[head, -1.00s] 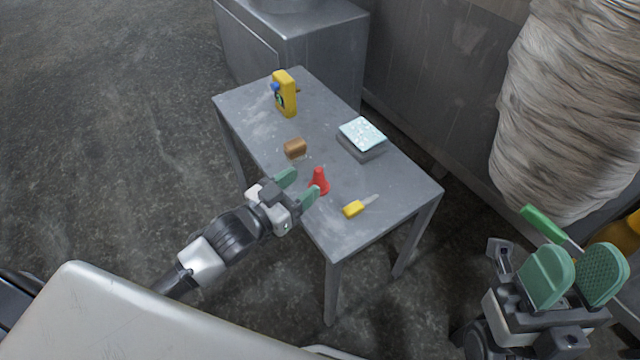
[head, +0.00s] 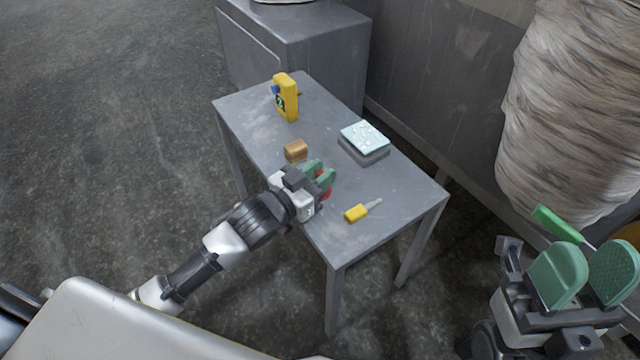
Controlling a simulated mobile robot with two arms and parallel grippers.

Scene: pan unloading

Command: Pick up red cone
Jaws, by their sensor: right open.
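The red cone (head: 327,193) is on the near part of the grey table (head: 385,220), mostly hidden behind my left gripper. My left gripper (head: 322,174) reaches in from the left. Its green fingers stand close together with red showing at them, and it looks shut on the cone. I cannot see the cone lifted off the table. My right gripper (head: 588,272) is open and empty at the lower right, away from the table.
A brown block (head: 296,151) sits just behind my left gripper. A yellow-handled tool (head: 357,213) lies to its right. A yellow bottle (head: 287,100) and a grey box with a pale top (head: 364,141) stand farther back. A green-handled object (head: 550,222) is near my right gripper.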

